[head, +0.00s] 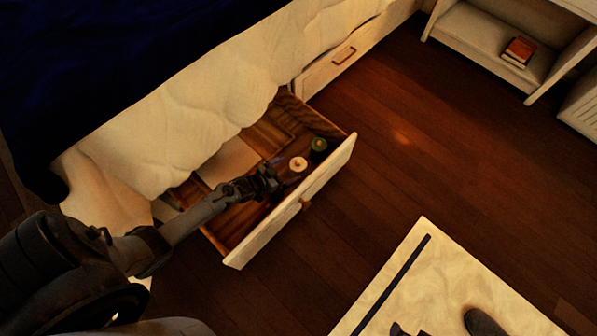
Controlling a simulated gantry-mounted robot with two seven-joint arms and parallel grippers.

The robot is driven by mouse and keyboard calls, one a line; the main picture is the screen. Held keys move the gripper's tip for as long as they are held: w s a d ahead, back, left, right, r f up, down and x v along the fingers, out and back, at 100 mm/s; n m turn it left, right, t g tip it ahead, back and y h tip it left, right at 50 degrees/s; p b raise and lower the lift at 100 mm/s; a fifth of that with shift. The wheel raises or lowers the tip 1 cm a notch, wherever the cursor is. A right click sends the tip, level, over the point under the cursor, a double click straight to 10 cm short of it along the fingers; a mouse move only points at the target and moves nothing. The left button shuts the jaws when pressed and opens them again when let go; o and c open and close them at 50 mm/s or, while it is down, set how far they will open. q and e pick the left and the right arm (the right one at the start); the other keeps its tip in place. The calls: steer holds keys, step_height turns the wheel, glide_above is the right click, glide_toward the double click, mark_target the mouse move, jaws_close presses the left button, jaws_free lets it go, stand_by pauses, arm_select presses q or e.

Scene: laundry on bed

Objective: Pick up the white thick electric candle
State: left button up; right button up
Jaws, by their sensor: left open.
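A short, pale white candle (298,163) stands in the open wooden drawer (296,218) under the bed, near the drawer's front right. A dark green candle (319,144) stands just beyond it to the upper right. My left gripper (273,178) is over the drawer, just to the lower left of the white candle, and is open with nothing visibly held. Its dark fingers are small in the picture, and I cannot tell whether they touch anything. My right gripper is not in view.
A flat pale item (228,163) lies in the drawer behind my arm. The bed's quilted cover (190,125) hangs over the drawer's back. A closed drawer (345,60) is farther right. A shelf (480,45) holds a red book (518,50). The wooden floor (430,140) is clear in the middle.

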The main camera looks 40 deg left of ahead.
mark_target(297, 166)
arm_select(q)
steer(key=shift+w+d+f+b, duration=0.25)
steer(key=shift+w+f+b, duration=0.25)
steer(key=shift+w+b, duration=0.25)
steer(key=b+x, duration=0.2)
steer(key=x, duration=0.1)
steer(key=shift+d+b, duration=0.15)
steer(key=shift+b, duration=0.15)
steer(key=shift+w+d, duration=0.1)
steer(key=shift+w, duration=0.3)
steer(key=shift+s+r, duration=0.1)
steer(key=shift+c, duration=0.8)
steer(key=c, duration=1)
